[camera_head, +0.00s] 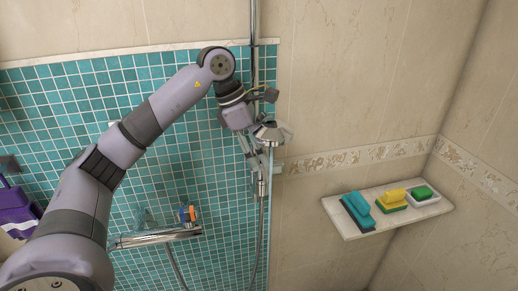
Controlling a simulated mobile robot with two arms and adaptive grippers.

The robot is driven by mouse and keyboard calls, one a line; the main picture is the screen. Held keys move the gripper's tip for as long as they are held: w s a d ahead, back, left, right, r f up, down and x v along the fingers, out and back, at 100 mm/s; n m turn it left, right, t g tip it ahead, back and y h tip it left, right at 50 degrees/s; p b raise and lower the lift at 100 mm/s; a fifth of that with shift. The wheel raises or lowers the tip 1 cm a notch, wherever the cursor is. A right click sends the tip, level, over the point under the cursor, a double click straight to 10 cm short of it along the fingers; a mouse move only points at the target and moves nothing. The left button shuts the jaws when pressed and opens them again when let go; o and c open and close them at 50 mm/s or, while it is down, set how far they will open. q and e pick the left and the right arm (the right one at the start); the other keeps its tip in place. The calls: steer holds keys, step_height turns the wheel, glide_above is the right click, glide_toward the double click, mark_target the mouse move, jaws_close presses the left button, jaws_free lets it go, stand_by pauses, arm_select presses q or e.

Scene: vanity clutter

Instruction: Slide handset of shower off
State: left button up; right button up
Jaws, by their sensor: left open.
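The chrome shower handset (272,133) sits on the vertical shower rail (254,30) at the upper middle, its head facing right and down. My left gripper (261,120) is open right beside the handset. One finger shows above it, near the rail, and the other below and to its left. I cannot tell whether either finger touches the handset. The gripper hides part of the rail and holder. A hose (261,235) hangs below. My right gripper is out of view.
A chrome mixer bar (155,238) juts from the teal-tiled wall at lower left. A corner shelf (347,227) at right holds several coloured sponges or soaps.

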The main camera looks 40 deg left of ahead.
arm_select(q)
steer(key=shift+c, duration=0.5)
jaws_close()
stand_by(0.3)
